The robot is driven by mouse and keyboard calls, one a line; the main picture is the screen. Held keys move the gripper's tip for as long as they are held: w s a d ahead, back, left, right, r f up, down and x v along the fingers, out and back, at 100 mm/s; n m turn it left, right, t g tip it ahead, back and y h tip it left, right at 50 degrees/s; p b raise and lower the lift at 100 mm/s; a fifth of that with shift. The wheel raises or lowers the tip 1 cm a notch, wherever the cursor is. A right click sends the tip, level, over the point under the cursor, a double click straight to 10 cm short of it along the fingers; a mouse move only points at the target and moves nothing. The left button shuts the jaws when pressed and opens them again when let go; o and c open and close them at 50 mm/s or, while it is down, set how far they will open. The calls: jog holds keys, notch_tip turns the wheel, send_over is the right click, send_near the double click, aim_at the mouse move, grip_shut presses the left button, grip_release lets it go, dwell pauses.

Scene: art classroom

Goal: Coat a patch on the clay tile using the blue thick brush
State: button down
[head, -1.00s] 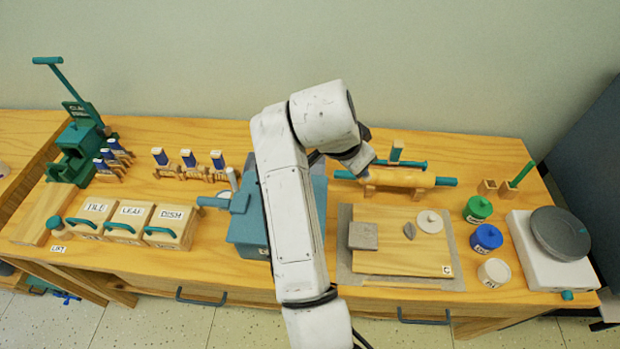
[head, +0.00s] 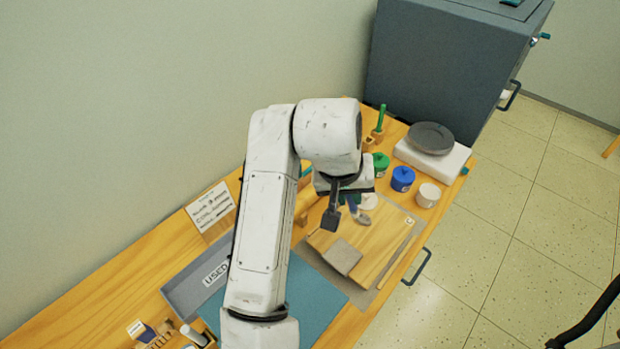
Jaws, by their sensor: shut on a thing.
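The square grey clay tile (head: 342,257) lies flat on the wooden board (head: 372,262) in the head view. My gripper (head: 341,210) is above the far left part of the board, beyond the tile and apart from it. It is shut on a narrow blue thing (head: 352,202), seemingly the blue thick brush; its tip is hard to make out. A small grey leaf-like clay piece (head: 363,219) and a pale disc (head: 370,201) lie on the board just beyond the tile, partly near the gripper in the picture.
Green (head: 381,162), blue (head: 402,179) and white (head: 428,195) pots stand behind the board. A turntable (head: 430,138) is at the far end. A grey tray marked USED (head: 185,290) and a blue mat (head: 315,300) lie left. A thin stick (head: 397,255) lies along the board's right edge.

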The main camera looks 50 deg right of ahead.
aim_at(354, 211)
notch_tip(354, 211, down, 5)
jog(key=b, duration=0.4)
dwell(0.3)
